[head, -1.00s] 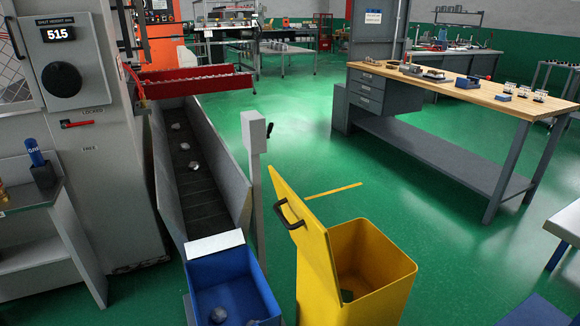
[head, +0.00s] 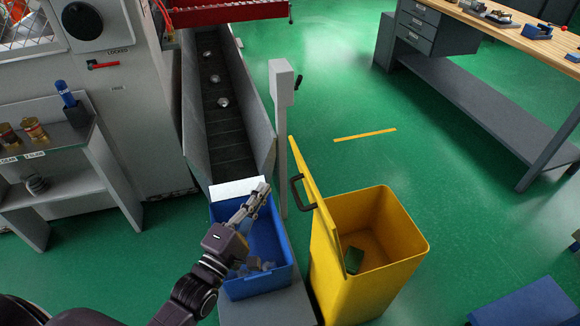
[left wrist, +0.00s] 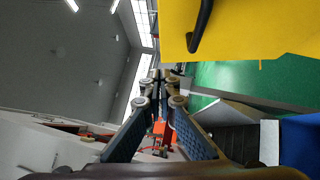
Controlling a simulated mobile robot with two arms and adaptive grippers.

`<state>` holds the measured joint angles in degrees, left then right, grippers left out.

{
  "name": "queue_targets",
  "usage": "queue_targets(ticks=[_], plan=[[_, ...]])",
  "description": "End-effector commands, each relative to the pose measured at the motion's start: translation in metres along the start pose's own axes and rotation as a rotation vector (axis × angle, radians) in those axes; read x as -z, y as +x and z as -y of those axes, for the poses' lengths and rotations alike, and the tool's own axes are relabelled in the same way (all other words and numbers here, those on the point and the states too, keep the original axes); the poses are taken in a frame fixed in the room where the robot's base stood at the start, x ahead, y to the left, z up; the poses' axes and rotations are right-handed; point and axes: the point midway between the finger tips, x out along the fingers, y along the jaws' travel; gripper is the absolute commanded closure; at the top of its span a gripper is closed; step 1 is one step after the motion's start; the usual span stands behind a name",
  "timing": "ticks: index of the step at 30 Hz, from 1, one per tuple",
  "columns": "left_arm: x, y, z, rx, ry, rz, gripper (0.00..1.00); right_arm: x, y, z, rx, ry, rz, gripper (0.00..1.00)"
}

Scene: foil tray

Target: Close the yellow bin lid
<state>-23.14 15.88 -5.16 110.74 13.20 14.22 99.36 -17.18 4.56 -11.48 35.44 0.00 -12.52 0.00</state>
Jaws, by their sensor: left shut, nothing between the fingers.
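The yellow bin (head: 375,285) stands on the green floor at the right of centre in the head view, with its top open. Its yellow lid (head: 324,238) stands up, tilted, along the bin's left side, with a dark handle (head: 299,191) on its left face. A small dark green item (head: 354,260) lies inside the bin. My left gripper (head: 263,188) is shut and empty above the blue bin, left of the lid and apart from it. In the left wrist view the lid (left wrist: 240,25) and its handle (left wrist: 203,22) fill the upper right. My right gripper is not in view.
The blue bin (head: 283,275) with grey pieces in it stands just left of the yellow bin. A conveyor chute (head: 262,130) and a grey post (head: 281,150) rise behind. A workbench (head: 500,110) is at the upper right.

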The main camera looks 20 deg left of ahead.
Motion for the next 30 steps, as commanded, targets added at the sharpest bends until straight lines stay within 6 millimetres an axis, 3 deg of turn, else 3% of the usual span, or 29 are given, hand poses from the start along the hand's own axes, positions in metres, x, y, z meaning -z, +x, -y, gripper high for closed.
queue_targets(ticks=[9, 12, 19, 30], plan=[[0.0, 0.062, 0.001, -0.002, 0.001, 0.0, 1.0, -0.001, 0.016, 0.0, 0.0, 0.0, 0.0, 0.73], [-0.013, 0.073, 0.001, -0.001, -0.003, 0.0, 1.0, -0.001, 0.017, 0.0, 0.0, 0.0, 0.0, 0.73], [-0.027, 0.087, 0.001, 0.001, 0.001, 0.0, 1.0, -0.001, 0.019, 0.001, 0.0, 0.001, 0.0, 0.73], [-0.029, 0.088, 0.001, 0.002, 0.001, 0.0, 1.0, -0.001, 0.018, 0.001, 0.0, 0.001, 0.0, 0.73]])
